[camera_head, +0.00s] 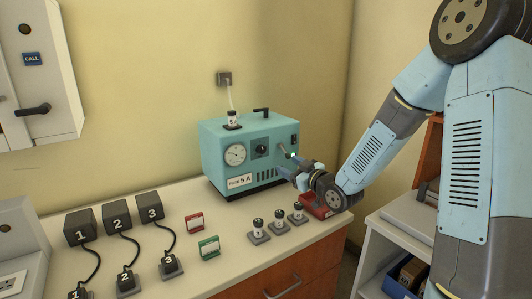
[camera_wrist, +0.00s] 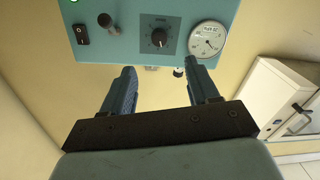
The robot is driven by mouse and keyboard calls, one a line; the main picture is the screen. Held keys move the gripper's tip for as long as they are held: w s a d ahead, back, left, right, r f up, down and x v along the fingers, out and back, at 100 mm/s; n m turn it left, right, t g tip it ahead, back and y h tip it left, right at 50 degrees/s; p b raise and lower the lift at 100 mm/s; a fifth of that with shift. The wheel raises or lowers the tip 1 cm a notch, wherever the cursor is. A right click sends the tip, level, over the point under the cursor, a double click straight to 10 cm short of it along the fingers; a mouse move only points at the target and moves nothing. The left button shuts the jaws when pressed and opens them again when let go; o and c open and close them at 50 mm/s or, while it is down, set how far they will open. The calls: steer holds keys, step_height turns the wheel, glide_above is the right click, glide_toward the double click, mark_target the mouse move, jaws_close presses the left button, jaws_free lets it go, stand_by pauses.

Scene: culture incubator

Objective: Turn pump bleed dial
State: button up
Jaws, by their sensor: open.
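The light-blue pump box (camera_head: 215,165) stands on the counter by the back wall. Its black bleed dial (camera_head: 261,150) sits mid-panel, right of the round gauge (camera_head: 235,154). The wrist view shows the dial (camera_wrist: 159,37) with a pointer mark and the gauge (camera_wrist: 208,38) beside it. My gripper (camera_head: 289,167) is in front of the right side of the panel. In the wrist view my gripper (camera_wrist: 160,68) is open and empty. The dial appears between and beyond its fingertips, apart from them.
A switch (camera_wrist: 82,34) and a grey knob or lever (camera_wrist: 104,20) are on the panel. A red block (camera_head: 322,205) lies under my wrist. Several small vials (camera_head: 279,219) and red and green card holders (camera_head: 209,248) stand in front. Numbered black blocks (camera_head: 116,221) are at left.

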mark_target(263, 150)
steer(key=w+a, duration=0.2)
steer(key=w, duration=0.1)
steer(key=w+a+m, duration=0.1)
steer(key=w+a, duration=0.2)
steer(key=w, duration=0.1)
steer(key=w+a+m, duration=0.1)
steer(key=w+a, duration=0.2)
steer(key=w, duration=0.1)
steer(key=shift+a+r, duration=0.1)
steer(key=shift+r, duration=0.2)
steer(key=c, duration=1)
steer(key=shift+m, duration=1.9)
steer(key=shift+c, duration=0.2)
steer(key=o, duration=1)
steer(key=shift+o, duration=0.2)
steer(key=v, duration=1.3)
steer(key=shift+s+d+f, duration=0.3)
